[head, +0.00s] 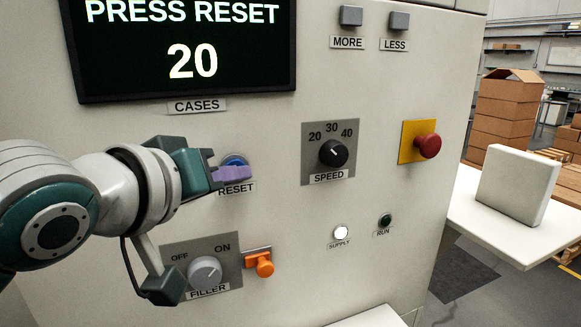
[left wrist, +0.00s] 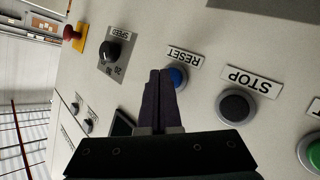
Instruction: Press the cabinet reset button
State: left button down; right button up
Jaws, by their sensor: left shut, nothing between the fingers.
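The blue reset button (head: 234,160) is on the cabinet front, above its RESET label (head: 237,188). My left gripper (head: 246,173) is shut and empty, with its purple fingertips right at the button and covering its lower part in the head view. In the left wrist view the blue button (left wrist: 178,76) shows just beside the shut fingertips (left wrist: 160,74); I cannot tell whether they touch it. The screen (head: 190,45) reads PRESS RESET and 20. My right gripper is not in view.
Near the reset button are the speed knob (head: 333,153), a red button on a yellow plate (head: 429,146), the filler knob (head: 205,272) and an orange lever (head: 264,265). In the left wrist view a dark STOP button (left wrist: 236,106) is close by. The SUPPLY lamp (head: 340,232) is lit white.

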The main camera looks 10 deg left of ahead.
pick_arm(q)
jog(key=shift+w+a, duration=0.25)
jog(key=shift+w, duration=0.1)
dwell(0.5)
dwell(0.3)
jog(key=shift+s+d+p, duration=0.5)
jog(key=shift+s+p, duration=0.15)
jog(key=shift+s, duration=0.05)
jog(key=s+d, duration=0.1)
jog(key=s+d+p, duration=0.1)
jog(key=s+p, duration=0.1)
jog(key=s, duration=0.1)
jog(key=shift+s+d, duration=0.1)
jog(key=shift+d, duration=0.3)
dwell(0.4)
